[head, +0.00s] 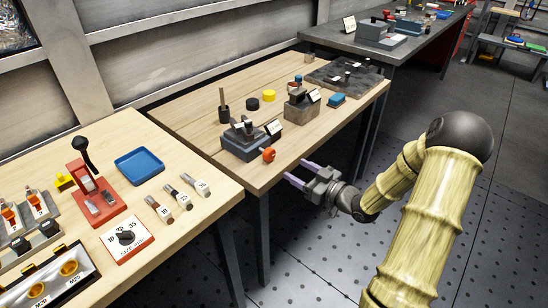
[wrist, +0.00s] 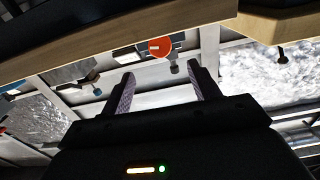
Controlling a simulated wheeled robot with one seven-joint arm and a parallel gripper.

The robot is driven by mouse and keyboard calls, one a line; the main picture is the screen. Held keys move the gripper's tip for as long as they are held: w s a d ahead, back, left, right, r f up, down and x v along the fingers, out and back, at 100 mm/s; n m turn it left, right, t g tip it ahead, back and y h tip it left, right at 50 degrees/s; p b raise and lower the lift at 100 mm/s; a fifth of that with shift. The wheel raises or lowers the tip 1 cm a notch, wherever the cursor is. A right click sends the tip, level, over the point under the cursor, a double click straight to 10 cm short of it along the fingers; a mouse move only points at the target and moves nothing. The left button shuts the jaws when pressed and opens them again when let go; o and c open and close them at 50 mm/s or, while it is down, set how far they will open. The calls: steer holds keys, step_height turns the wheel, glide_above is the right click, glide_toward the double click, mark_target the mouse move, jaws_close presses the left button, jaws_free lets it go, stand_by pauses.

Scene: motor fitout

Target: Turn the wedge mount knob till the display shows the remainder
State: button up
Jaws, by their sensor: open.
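A dark grey mount (head: 243,141) stands at the front edge of the middle wooden table. An orange-red knob (head: 268,154) sits at its near right end. A small white display card (head: 273,128) stands on the mount, but its marks are too small to read. My gripper (head: 296,170) is open and empty, just off the table's front edge, to the right of the knob and apart from it. In the wrist view the knob (wrist: 159,46) shows as a round face beyond and between my fingertips (wrist: 160,72); the table edge runs across that view.
Open floor lies to the right.

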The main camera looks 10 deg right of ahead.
mark_target(272, 155)
steer(key=x, duration=1)
steer(key=shift+w, duration=0.2)
steer(key=c, duration=1)
